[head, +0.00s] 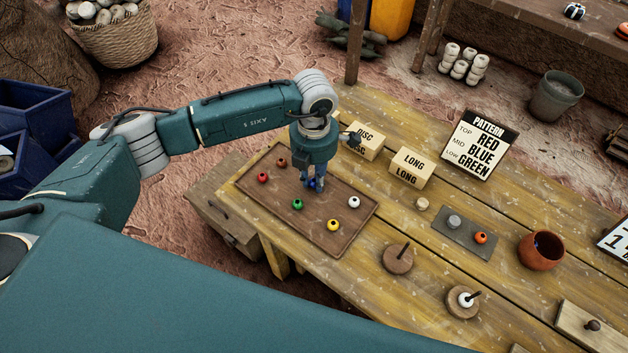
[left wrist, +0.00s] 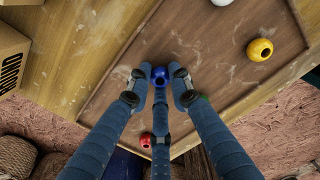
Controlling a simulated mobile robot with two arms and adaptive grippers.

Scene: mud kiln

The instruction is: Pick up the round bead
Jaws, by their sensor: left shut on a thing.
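My left gripper (head: 314,186) is over the brown tray (head: 335,238), fingers pointing down. It is shut on a blue bead (left wrist: 159,75), which sits between the fingertips in the left wrist view; a bit of blue (head: 317,184) shows between the fingers in the head view. I cannot tell whether the bead still touches the tray. On the tray lie a red bead (head: 263,177), a brown-red bead (head: 282,162), a green bead (head: 297,204), a yellow bead (head: 333,224) and a white bead (head: 354,202). My right gripper is not in view.
Boxes marked DISC (head: 362,141) and LONG (head: 411,168) stand behind the tray; a ROUND box (left wrist: 11,58) shows in the left wrist view. A PATTERN sign (head: 480,145), peg stands (head: 397,260), a grey plate (head: 467,233) and a clay bowl (head: 541,250) are to the right.

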